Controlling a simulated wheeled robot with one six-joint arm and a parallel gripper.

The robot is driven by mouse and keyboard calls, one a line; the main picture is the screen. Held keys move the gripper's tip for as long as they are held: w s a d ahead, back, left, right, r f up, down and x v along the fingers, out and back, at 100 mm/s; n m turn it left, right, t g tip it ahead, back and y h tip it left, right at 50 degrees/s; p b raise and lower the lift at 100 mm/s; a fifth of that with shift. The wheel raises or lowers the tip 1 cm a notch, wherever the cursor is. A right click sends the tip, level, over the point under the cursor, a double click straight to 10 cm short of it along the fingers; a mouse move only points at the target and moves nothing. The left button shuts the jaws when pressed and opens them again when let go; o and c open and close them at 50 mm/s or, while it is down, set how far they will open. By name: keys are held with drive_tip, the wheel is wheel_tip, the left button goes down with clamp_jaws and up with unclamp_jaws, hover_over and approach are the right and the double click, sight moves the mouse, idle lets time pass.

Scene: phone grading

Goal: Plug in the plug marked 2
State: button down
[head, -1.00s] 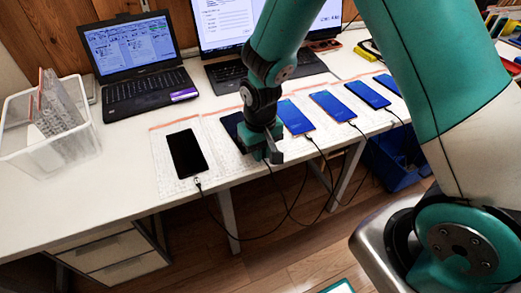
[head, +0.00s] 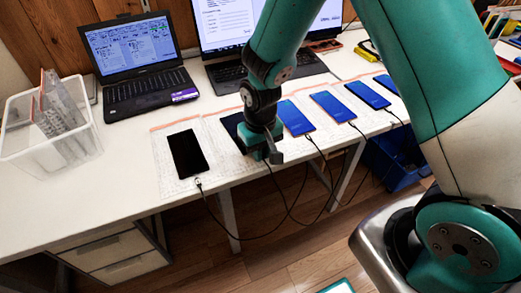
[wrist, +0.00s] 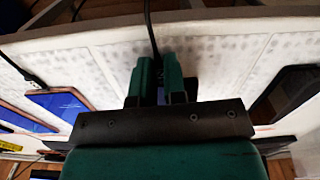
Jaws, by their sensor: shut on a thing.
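My gripper (head: 272,157) is at the front edge of the table, by the near end of the second phone from the left (head: 234,125). That phone has a dark screen and is partly hidden behind my gripper. In the wrist view my gripper's two green fingers (wrist: 158,80) are shut around the end of a black cable (wrist: 150,30). The plug is mostly hidden between the fingers, and I cannot read a number on it. Whether it is seated in the phone cannot be seen.
A black phone (head: 187,153) lies left, with a cable at its near end. Several blue-screened phones (head: 297,118) lie right, some with cables visible. Laptops (head: 140,85) stand behind, a white basket (head: 50,155) at far left. Cables hang below the table edge.

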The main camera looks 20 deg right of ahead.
idle(0.4)
drive_tip(key=c, duration=1.1)
unclamp_jaws()
drive_tip(key=shift+s+r+p, duration=0.25)
drive_tip(key=shift+r+p, duration=0.9)
drive_tip(key=shift+r, duration=0.15)
drive_tip(key=shift+s+r+p, duration=0.2)
drive_tip(key=shift+r+p, duration=0.95)
drive_tip(key=shift+r, duration=0.1)
drive_tip(key=shift+r, duration=0.1)
drive_tip(key=s+a+r+n+y+p, duration=0.2)
drive_tip(key=s+r+n, duration=0.1)
drive_tip(key=s+r, duration=0.6)
drive_tip(key=s+a+r+n+y+p, duration=0.2)
drive_tip(key=s+r, duration=0.7)
drive_tip(key=r, duration=0.8)
drive_tip(key=shift+s+a+r+n, duration=0.25)
drive_tip(key=shift+s+r+n, duration=0.15)
drive_tip(key=shift+n, duration=0.1)
